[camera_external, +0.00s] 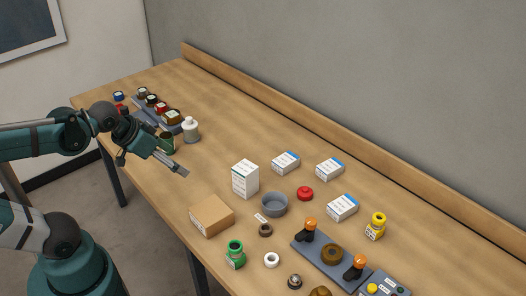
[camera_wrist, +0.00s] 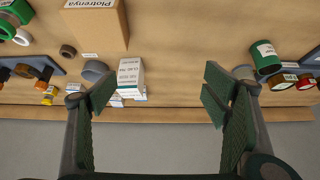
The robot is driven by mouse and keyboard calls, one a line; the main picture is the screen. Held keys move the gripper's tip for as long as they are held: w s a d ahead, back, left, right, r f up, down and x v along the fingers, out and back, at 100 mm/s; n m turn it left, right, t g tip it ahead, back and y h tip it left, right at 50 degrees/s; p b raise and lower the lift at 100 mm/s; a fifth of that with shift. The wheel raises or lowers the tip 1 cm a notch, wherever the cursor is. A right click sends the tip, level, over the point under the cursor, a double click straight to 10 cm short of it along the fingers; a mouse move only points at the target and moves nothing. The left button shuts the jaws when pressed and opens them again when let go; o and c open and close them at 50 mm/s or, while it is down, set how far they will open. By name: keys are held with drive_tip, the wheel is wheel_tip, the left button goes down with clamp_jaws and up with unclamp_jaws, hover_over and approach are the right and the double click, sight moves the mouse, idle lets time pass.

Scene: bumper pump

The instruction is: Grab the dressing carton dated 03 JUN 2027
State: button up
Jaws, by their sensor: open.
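Three small white cartons with blue ends lie on the table in the external view: one at the back left (camera_external: 286,162), one at the back right (camera_external: 329,169) and one nearer the front right (camera_external: 342,207). A taller white carton (camera_external: 245,179) stands upright to their left. It also shows in the wrist view (camera_wrist: 130,73), partly hiding white-and-blue cartons (camera_wrist: 117,101) behind it. No date is legible on any of them. My gripper (camera_external: 181,169) is open and empty, above the table left of the cartons. In the wrist view its fingers (camera_wrist: 158,92) stand wide apart.
A brown box (camera_external: 212,215), a grey bowl (camera_external: 274,204) and a red round item (camera_external: 305,193) stand near the cartons. A white bottle (camera_external: 191,130) and a green container (camera_external: 167,142) are near my gripper. Trays and small parts fill the front right. A raised ledge runs along the back.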

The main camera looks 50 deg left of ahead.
drive_tip(key=w+d+r+m+g+h+p, duration=0.1)
drive_tip(key=w+d+r+m, duration=0.1)
drive_tip(key=w+r, duration=0.3)
drive_tip(key=w+d+r+m+g+p, duration=0.1)
drive_tip(key=w+d+r+m+p, duration=0.1)
drive_tip(key=w, duration=0.6)
drive_tip(key=m+g+h+p, duration=0.4)
drive_tip(key=m+p, duration=0.5)
drive_tip(key=m, duration=0.6)
hover_over(331, 165)
drive_tip(key=a, duration=0.3)
drive_tip(key=shift+g+y, duration=0.3)
drive_tip(key=shift+g, duration=0.4)
drive_tip(key=shift+w+f, duration=0.15)
drive_tip(key=shift+f, duration=8)
drive_tip(key=shift+x, duration=1.3)
